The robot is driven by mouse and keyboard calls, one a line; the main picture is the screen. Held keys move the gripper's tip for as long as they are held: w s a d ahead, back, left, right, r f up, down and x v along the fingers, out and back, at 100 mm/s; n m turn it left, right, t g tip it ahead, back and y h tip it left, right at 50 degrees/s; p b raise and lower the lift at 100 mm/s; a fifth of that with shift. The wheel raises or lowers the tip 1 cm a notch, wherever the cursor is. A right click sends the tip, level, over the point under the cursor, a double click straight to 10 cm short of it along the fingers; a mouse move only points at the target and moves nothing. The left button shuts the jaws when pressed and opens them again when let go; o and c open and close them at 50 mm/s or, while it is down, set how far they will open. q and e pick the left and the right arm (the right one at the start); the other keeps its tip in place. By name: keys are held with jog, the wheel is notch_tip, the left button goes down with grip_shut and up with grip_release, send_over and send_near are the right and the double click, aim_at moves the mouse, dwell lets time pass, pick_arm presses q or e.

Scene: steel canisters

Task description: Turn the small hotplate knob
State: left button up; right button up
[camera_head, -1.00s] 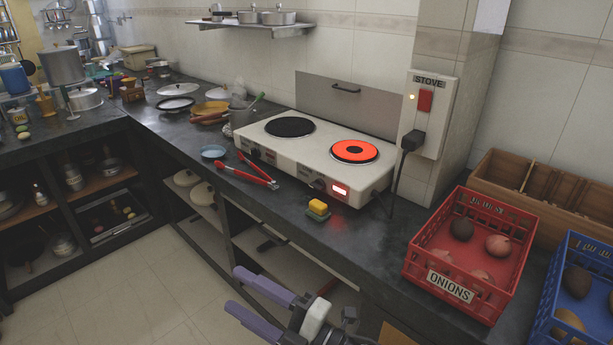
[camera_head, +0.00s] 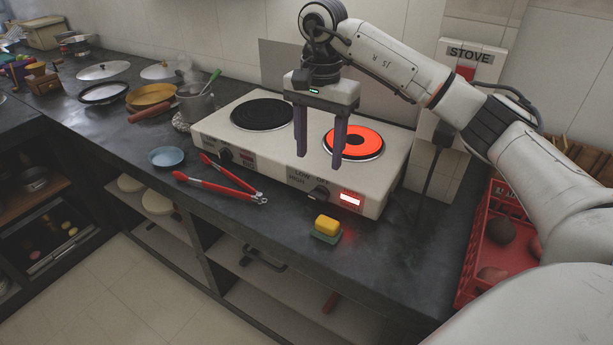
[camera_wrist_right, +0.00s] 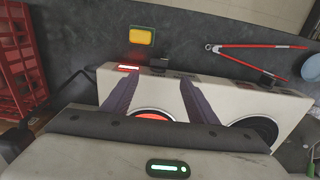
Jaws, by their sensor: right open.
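The cream two-plate stove (camera_head: 300,165) stands on the dark counter. Its right plate (camera_head: 354,143) glows red-orange; its left plate (camera_head: 262,114) is black. One dark knob (camera_head: 318,193) is on the front face below the glowing plate, beside a lit red display (camera_head: 350,201). Another dark knob (camera_head: 226,155) is further left. My right gripper (camera_head: 319,162) points down, open and empty, above the stove top and behind the right knob. In the right wrist view, the right knob (camera_wrist_right: 160,65) lies just beyond the fingertips, between their lines. My left gripper is out of view.
Red-handled tongs (camera_head: 225,182) and a yellow-green sponge (camera_head: 326,227) lie in front of the stove. A blue dish (camera_head: 166,157) sits left. A red crate (camera_head: 475,245) is at right under my arm. A dark plug cable (camera_head: 430,170) hangs at the stove's right.

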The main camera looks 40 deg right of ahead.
aim_at(318, 195)
jog(key=f, duration=0.8)
jog(key=shift+s+f, duration=0.2)
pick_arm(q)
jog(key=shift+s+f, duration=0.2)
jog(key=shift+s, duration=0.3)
pick_arm(e)
jog(key=shift+f, duration=0.8)
